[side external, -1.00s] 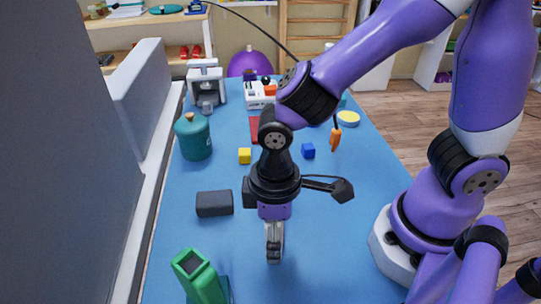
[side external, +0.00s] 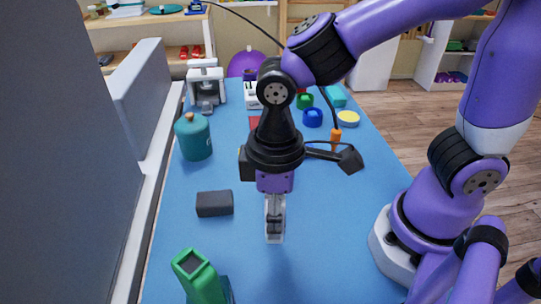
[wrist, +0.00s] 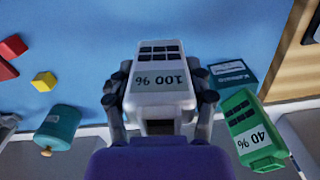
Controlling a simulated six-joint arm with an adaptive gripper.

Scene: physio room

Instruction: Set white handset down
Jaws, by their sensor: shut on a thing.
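The white handset (wrist: 160,85) shows in the wrist view with a "100 %" label and a dark keypad. My gripper (wrist: 160,98) is shut on it, with fingers on both sides. In the side view my gripper (side external: 275,225) points down over the blue mat (side external: 330,230), and only a small pale part of the handset (side external: 274,239) shows at the fingertips. I cannot tell from the side view whether the handset touches the mat. A green handset (side external: 200,278) stands tilted at the front; its "40 %" label shows in the wrist view (wrist: 243,128).
A dark grey block (side external: 214,203) lies left of my gripper, and a teal canister (side external: 193,137) stands behind it. A grey wall panel (side external: 130,95) bounds the left. The mat right of my gripper is clear.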

